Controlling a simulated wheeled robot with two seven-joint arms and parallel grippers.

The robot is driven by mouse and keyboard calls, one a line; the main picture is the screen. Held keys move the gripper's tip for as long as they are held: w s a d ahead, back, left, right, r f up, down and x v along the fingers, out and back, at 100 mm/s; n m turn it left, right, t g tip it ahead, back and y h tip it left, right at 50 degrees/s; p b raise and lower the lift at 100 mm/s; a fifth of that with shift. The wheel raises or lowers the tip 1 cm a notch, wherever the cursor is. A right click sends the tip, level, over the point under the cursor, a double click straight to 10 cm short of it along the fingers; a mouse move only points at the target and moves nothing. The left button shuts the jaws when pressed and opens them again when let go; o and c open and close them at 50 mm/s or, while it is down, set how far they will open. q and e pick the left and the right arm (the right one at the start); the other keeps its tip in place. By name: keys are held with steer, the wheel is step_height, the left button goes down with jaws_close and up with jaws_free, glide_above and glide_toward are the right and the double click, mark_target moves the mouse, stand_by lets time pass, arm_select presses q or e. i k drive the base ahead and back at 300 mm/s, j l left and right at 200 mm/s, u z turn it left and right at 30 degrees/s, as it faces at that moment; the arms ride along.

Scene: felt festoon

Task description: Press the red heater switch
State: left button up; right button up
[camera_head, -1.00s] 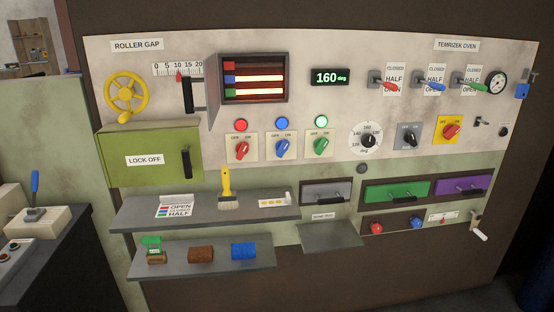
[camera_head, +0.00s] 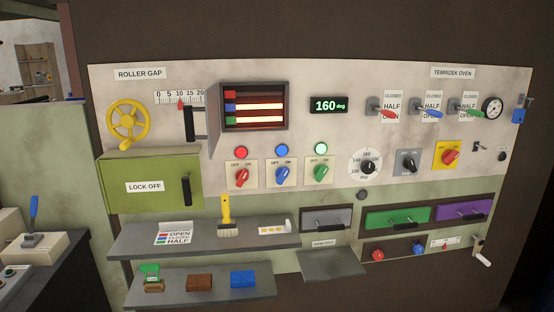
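The red heater switch (camera_head: 242,176) is a red rotary knob on a cream plate, left of a blue switch (camera_head: 283,174) and a green switch (camera_head: 321,173). The small lettering above it is hard to read, so I cannot tell its setting surely. A red lamp (camera_head: 241,152) sits just above it. In the heater window (camera_head: 285,106), the bar beside the red tag looks dark, while those beside the blue and green tags glow. The display (camera_head: 329,105) reads 160 deg. Neither of my grippers is in view, and nothing covers the switch.
A grey shelf (camera_head: 270,241) with a yellow-handled brush (camera_head: 228,218) juts out below the switches. A lower shelf (camera_head: 220,293) holds small blocks. A green LOCK OFF box (camera_head: 150,182) and a yellow handwheel (camera_head: 128,121) are at left. Space before the switches looks clear.

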mark_target(241, 175)
steer(key=i+j, duration=0.1)
steer(key=j, duration=0.35)
steer(key=i+j+z, duration=0.15)
steer(key=j, duration=0.8)
steer(key=i+z, duration=0.05)
